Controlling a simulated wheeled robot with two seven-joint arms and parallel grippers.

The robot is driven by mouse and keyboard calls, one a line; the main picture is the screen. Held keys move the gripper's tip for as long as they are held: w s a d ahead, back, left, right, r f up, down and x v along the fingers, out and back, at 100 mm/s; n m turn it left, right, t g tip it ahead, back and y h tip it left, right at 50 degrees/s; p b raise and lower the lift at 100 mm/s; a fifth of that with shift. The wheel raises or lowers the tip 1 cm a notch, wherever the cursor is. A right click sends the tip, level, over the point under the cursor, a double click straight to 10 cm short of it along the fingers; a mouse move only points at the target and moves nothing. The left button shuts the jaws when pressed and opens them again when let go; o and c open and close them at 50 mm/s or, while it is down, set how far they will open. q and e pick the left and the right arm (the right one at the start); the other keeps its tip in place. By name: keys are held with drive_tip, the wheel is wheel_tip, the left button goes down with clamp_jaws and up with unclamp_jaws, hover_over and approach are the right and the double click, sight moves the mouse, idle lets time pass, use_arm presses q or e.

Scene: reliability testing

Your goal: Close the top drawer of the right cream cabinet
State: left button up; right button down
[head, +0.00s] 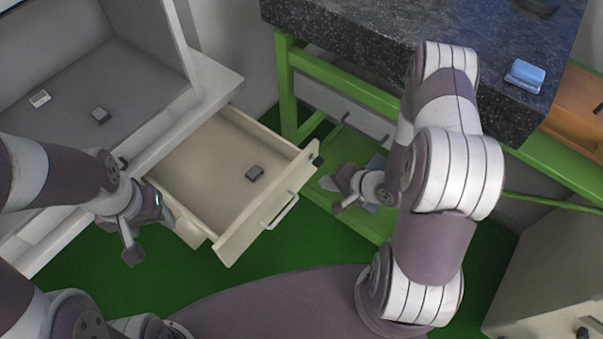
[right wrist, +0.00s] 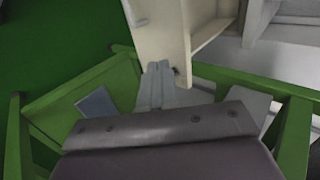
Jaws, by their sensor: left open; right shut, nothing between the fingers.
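The cream drawer (head: 205,165) stands pulled open below the light worktop in the head view. Its front panel (head: 240,237) carries a pale bar handle (head: 281,211). The cabinet body is mostly hidden under the worktop. My right gripper (head: 331,194) is shut and empty, just right of the drawer front's far end. In the right wrist view its fingertips (right wrist: 160,70) are at the edge of the cream front panel (right wrist: 163,35); I cannot tell whether they touch. My left gripper (head: 150,230) is open and empty, left of the drawer.
A green-framed table (head: 345,82) with a dark speckled top (head: 370,30) stands behind my right arm, with a blue box (head: 525,75) on it. The grey hood (head: 70,85) at left holds two small objects. Green floor (head: 150,275) is clear before the drawer.

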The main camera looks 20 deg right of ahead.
sight(293, 173)
drive_tip(key=w+a+f, duration=0.1)
drive_tip(key=w, duration=0.1)
drive_tip(key=w+a+f, duration=0.1)
drive_tip(key=w+a, duration=0.1)
drive_tip(key=w+a+f, duration=0.1)
drive_tip(key=w+f, duration=0.1)
drive_tip(key=shift+w+a+f+b, duration=0.1)
drive_tip(key=shift+w+a+b, duration=0.1)
drive_tip(key=shift+a+b, duration=0.15)
use_arm(q)
drive_tip(key=shift+f, duration=0.4)
use_arm(e)
drive_tip(key=shift+w+a, duration=0.2)
drive_tip(key=shift+w, duration=0.1)
